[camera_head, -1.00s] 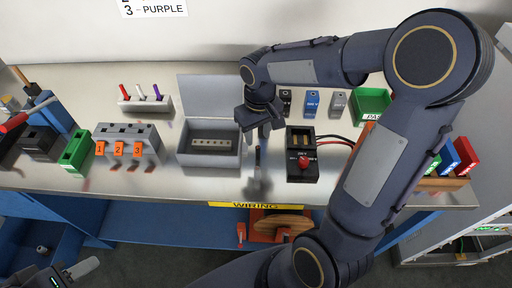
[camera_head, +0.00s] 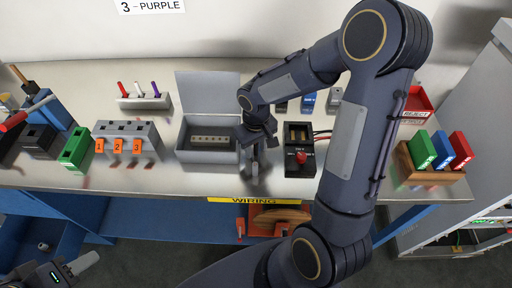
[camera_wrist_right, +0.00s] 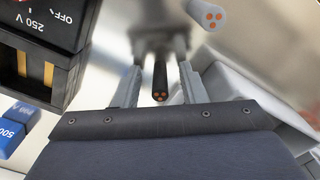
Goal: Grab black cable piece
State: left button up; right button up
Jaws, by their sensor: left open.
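A black cable piece (camera_wrist_right: 160,80) with copper cores in its end face lies between the fingers of my right gripper (camera_wrist_right: 158,68) in the right wrist view. Gaps show on both sides of it, so the fingers are open around it. In the head view my right gripper (camera_head: 255,178) points down at the bench between the grey open box and the black switch unit. The cable is hard to make out there. My left gripper (camera_head: 72,272) is at the lower left, away from the bench, open, and only partly in view.
The grey box (camera_head: 208,156) is close on the left, the black switch unit (camera_head: 298,168) on the right. A pale cylinder with copper cores (camera_wrist_right: 208,14) shows near my right fingers. The red bin (camera_head: 418,102) and a wooden rack (camera_head: 405,168) stand further right.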

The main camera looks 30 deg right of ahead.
grip_shut()
